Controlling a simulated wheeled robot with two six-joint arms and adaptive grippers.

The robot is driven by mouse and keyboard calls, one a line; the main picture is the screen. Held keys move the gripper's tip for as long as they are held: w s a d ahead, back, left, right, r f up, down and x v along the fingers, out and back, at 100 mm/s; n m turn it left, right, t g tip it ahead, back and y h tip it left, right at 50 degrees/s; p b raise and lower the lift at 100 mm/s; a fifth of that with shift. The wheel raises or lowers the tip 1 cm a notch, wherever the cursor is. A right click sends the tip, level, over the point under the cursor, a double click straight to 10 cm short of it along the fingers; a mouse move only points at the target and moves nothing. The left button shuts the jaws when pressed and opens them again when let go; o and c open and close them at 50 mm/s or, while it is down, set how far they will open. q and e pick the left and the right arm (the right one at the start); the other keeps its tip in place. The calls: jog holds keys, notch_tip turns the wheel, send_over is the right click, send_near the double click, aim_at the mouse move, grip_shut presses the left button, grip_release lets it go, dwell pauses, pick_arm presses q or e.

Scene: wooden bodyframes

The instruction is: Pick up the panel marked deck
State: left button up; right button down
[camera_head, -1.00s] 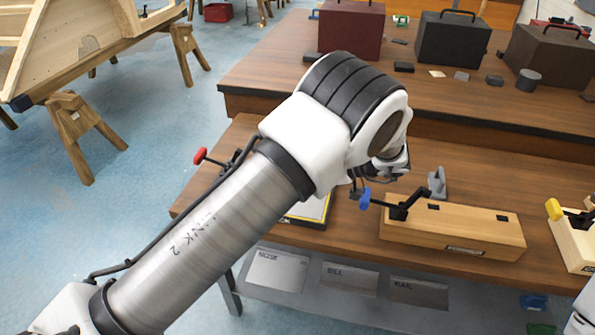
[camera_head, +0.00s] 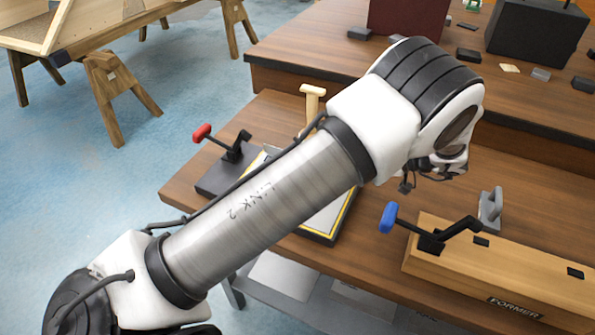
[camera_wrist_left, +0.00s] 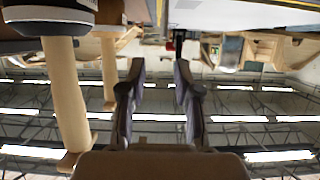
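No panel in view can be read as marked deck. Grey plates (camera_head: 283,275) show partly on the low shelf under the front workbench, cut by my arm and the picture's edge; their lettering is not readable now. My left arm crosses the head view and hides much of the bench. Its gripper is mostly hidden there behind the wrist. In the left wrist view my left gripper (camera_wrist_left: 160,68) has its two dark fingers apart with nothing between them. My right gripper is not in view.
Dark cases (camera_head: 535,35) stand on the rear bench. Blue floor (camera_head: 190,165) is open at left.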

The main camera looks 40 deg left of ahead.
pick_arm(q)
jog(key=shift+w+a+f, duration=0.1)
jog(key=shift+a+f, duration=0.1)
jog(key=shift+f, duration=0.4)
jog(key=x, duration=0.4)
jog(key=p+x, duration=0.1)
jog(key=x, duration=0.1)
jog(key=shift+s+a, duration=0.15)
jog(key=shift+s, duration=0.25)
jog(key=shift+a+f, duration=0.2)
jog(key=shift+a, duration=0.25)
jog(key=shift+d+r, duration=0.1)
grip_shut()
